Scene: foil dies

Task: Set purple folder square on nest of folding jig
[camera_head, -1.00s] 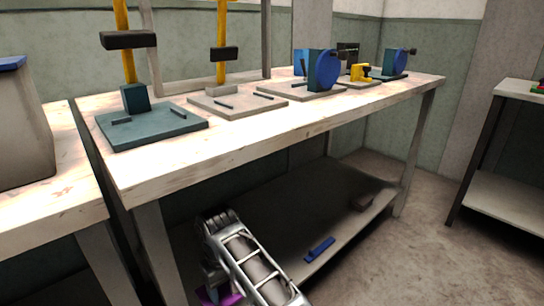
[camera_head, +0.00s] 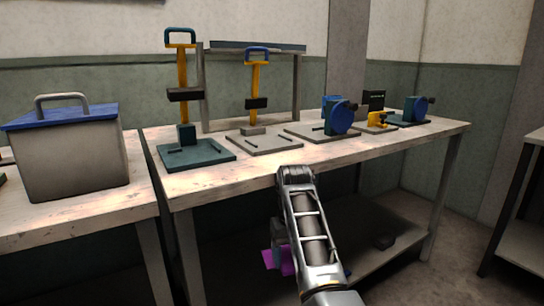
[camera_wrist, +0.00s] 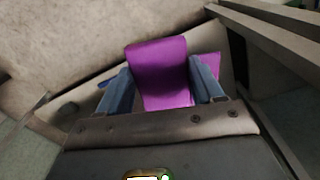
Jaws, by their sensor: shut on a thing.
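The purple folder shows in the wrist view (camera_wrist: 160,70), a bright purple piece with a broad front face and a second part of it behind to the right. My gripper (camera_wrist: 163,88) is shut on it, with one blue-grey finger at each side. In the head view the folder (camera_head: 288,262) hangs below the bench top's front edge, partly hidden by my arm. Fixtures on the bench include a teal-based press (camera_head: 197,153), a grey-based press (camera_head: 265,144) and a plate with a blue disc (camera_head: 339,117). I cannot tell which is the folding jig.
The fixtures stand in a row on the wooden bench (camera_head: 190,190), with a narrow clear strip in front. A grey box with a blue lid (camera_head: 70,155) sits on the left table. A lower shelf runs beneath.

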